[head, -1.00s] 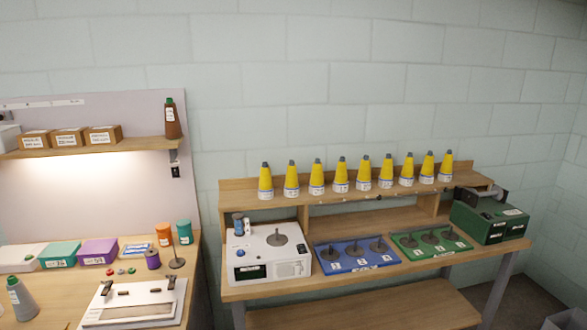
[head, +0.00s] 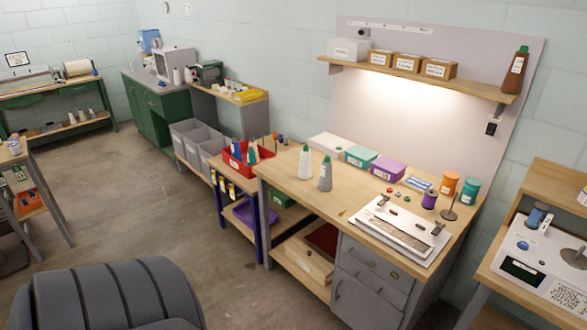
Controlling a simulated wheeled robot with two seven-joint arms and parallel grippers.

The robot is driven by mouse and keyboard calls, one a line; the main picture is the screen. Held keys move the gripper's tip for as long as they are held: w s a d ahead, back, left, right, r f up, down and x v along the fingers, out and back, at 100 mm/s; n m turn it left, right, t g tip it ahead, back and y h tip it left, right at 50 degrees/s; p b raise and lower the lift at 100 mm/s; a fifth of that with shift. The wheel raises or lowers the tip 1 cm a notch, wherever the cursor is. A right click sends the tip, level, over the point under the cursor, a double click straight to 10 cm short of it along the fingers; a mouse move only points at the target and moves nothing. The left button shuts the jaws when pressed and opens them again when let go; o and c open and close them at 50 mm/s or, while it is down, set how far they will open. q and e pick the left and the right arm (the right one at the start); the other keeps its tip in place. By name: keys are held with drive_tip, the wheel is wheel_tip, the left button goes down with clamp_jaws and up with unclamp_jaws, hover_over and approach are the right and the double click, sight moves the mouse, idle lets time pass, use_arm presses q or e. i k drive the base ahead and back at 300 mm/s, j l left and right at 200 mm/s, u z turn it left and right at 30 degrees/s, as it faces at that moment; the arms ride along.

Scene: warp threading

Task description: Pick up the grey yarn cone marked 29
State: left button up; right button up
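No number 29 can be read on anything in this view. A grey tapered bottle-like or cone-like item (head: 325,174) with a green top stands upright on the wooden workbench (head: 290,185), left of its middle. A similar white item (head: 304,162) with a green top stands just to its left. Whether either is a yarn cone is hard to tell at this size. Neither of my grippers is in view.
A red bin (head: 236,168) with blue and green items stands left of the workbench, near grey bins (head: 190,140). A dark chair (head: 105,295) fills the lower left. A white clamped board (head: 400,230) lies on the workbench. Open floor (head: 150,215) lies between.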

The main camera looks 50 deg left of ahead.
sight(325, 182)
drive_tip(key=u, duration=1.3)
